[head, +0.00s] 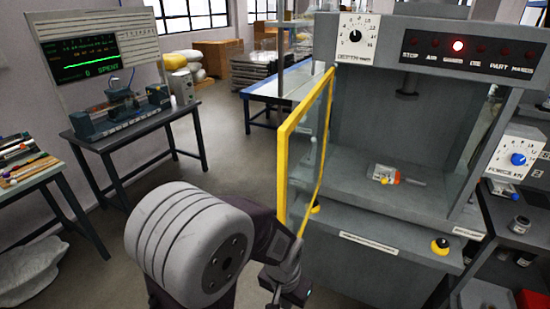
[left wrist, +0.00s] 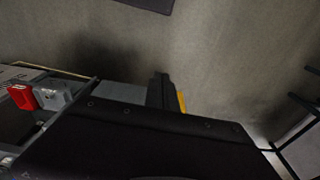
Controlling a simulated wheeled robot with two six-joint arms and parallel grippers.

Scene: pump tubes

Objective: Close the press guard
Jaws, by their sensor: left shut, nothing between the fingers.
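The press guard (head: 283,165) is a clear panel in a yellow frame. It stands swung open at the left side of the grey press (head: 405,68), so the press opening is uncovered. My left gripper (head: 288,288) is shut and empty, low in front of the guard's lower near corner. In the left wrist view a dark finger (left wrist: 160,92) shows with a sliver of the yellow guard (left wrist: 181,102) just beside it; I cannot tell whether they touch. A small clear and red-orange part (head: 385,175) lies on the press bed. My right gripper is out of view.
A yellow button (head: 440,246) sits on the press front. A dial box (head: 518,157) stands at the right. A dark table with a test device (head: 122,118) and a bench (head: 28,172) stand at the left. Open floor (head: 230,160) lies behind my left arm.

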